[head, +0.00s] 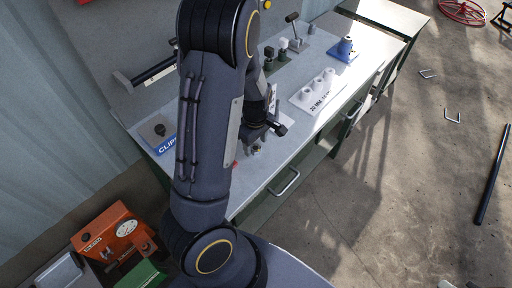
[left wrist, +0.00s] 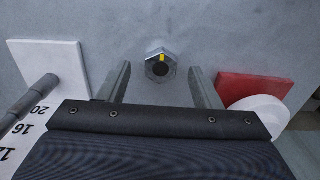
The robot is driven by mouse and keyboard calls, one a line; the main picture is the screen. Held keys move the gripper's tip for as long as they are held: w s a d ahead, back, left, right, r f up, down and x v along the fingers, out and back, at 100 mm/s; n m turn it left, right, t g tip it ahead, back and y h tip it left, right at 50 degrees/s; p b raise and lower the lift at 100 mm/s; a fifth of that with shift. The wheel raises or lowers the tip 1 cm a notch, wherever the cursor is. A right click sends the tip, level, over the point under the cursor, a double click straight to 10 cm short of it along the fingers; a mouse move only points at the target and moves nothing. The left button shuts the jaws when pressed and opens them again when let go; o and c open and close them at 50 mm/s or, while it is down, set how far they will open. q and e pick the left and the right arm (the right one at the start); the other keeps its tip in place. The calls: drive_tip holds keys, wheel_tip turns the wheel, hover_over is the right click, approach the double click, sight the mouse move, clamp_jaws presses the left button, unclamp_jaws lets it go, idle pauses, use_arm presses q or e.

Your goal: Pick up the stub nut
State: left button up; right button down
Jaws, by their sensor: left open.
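The stub nut (left wrist: 160,66) is a grey metal hexagon with a dark centre and a yellow mark on its upper edge. It sits on the grey bench top in the left wrist view. My left gripper (left wrist: 160,72) is open, with one finger on each side of the nut and clear gaps between. In the head view a small piece that looks like the nut (head: 257,149) shows just below my left gripper (head: 268,130), partly hidden by my arm. My right gripper is not in view.
In the left wrist view a white plate (left wrist: 52,62) and a dark rod are left; a red plate (left wrist: 250,86) and white disc (left wrist: 262,106) are right. The bench also holds a white block with cylinders (head: 318,92) and a blue CLIPS tray (head: 165,146). An orange machine (head: 110,232) stands below left.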

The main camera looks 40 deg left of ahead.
use_arm(q)
drive_tip(key=shift+f, duration=0.65)
drive_tip(key=c, duration=1.1)
drive_tip(key=shift+o, duration=0.2)
drive_tip(key=shift+r, duration=0.1)
